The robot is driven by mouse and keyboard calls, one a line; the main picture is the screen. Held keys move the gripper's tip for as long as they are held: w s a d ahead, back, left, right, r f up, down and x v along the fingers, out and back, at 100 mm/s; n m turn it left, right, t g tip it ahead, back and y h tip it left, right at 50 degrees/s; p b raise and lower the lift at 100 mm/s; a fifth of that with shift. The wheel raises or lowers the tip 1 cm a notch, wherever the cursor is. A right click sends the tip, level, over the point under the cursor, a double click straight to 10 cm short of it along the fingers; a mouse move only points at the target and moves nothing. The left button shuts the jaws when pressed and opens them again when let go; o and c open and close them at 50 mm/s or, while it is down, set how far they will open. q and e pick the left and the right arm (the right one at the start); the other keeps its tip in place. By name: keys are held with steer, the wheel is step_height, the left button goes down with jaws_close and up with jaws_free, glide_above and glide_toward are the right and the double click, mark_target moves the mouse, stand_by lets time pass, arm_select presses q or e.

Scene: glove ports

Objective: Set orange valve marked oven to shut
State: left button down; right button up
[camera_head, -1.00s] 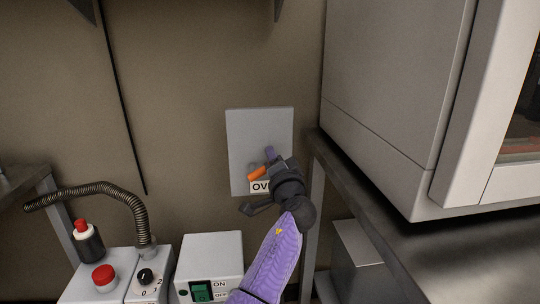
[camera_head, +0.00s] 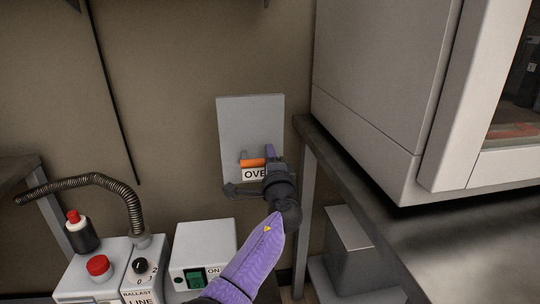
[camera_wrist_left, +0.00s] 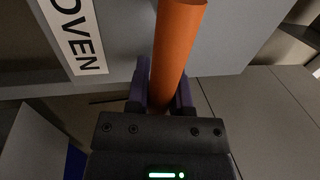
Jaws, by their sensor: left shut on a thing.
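The orange valve handle (camera_head: 251,162) is on a grey wall panel (camera_head: 250,112), above a white label (camera_head: 253,175) whose visible letters read "OVE" in the head view. In the left wrist view the label (camera_wrist_left: 78,38) reads "OVEN". My left gripper (camera_head: 270,156) is at the handle's right part and hides some of it. In the left wrist view the orange handle (camera_wrist_left: 174,55) runs between the purple fingers of my left gripper (camera_wrist_left: 164,92), which is shut on it. In the head view the handle lies nearly level. My right gripper is not in view.
A large grey oven-like cabinet (camera_head: 385,80) stands on a dark bench (camera_head: 400,235) at right, close to my left arm. At lower left are a pump box with a red knob (camera_head: 98,266), a ribbed hose (camera_head: 120,190) and a switch box (camera_head: 205,240).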

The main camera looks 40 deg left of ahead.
arm_select(q)
steer(key=shift+f, duration=0.15)
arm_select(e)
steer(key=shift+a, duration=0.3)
arm_select(q)
steer(key=c, duration=0.5)
jaws_free()
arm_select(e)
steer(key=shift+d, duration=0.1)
arm_select(q)
steer(key=p+v, duration=0.4)
steer(key=v, duration=0.6)
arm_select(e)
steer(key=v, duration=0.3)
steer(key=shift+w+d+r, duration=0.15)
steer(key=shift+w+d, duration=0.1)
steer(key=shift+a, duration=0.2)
